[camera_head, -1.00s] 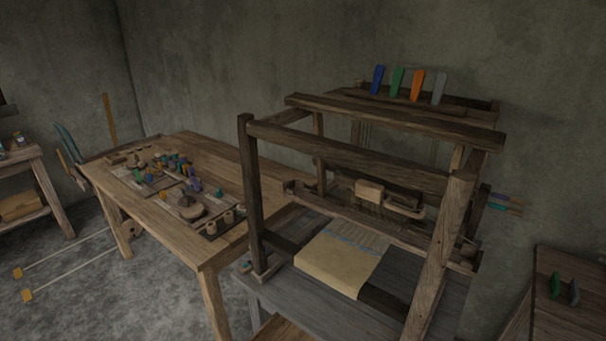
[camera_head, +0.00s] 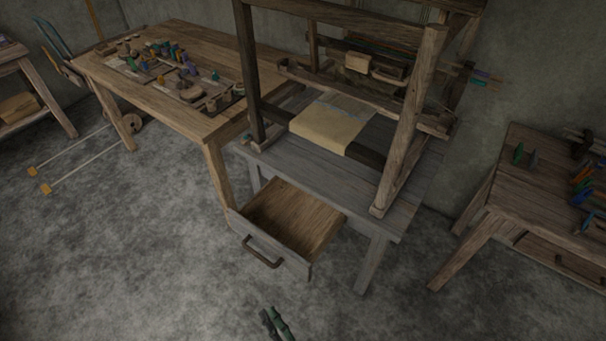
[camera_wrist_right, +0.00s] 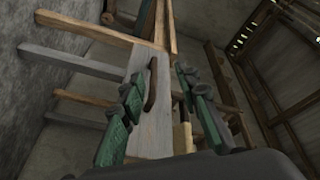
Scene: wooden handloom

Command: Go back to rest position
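My right gripper (camera_head: 275,323) shows at the bottom edge of the head view, below and apart from the open drawer (camera_head: 295,222). In the right wrist view its two green-padded fingers (camera_wrist_right: 160,95) stand apart with nothing held between them. Beyond them is the grey drawer front with its dark handle (camera_wrist_right: 152,85). The loom (camera_head: 404,125) stands on a grey table, with cream cloth (camera_head: 328,128) on it. The drawer is pulled out under this table and its visible floor looks bare. My left gripper is not in view.
A wooden table (camera_head: 195,130) with several small spools and tools stands left of the loom. Another table (camera_head: 530,190) with colored items stands at the right. Two rods with orange ends (camera_head: 46,188) are at the left. The floor in front is clear.

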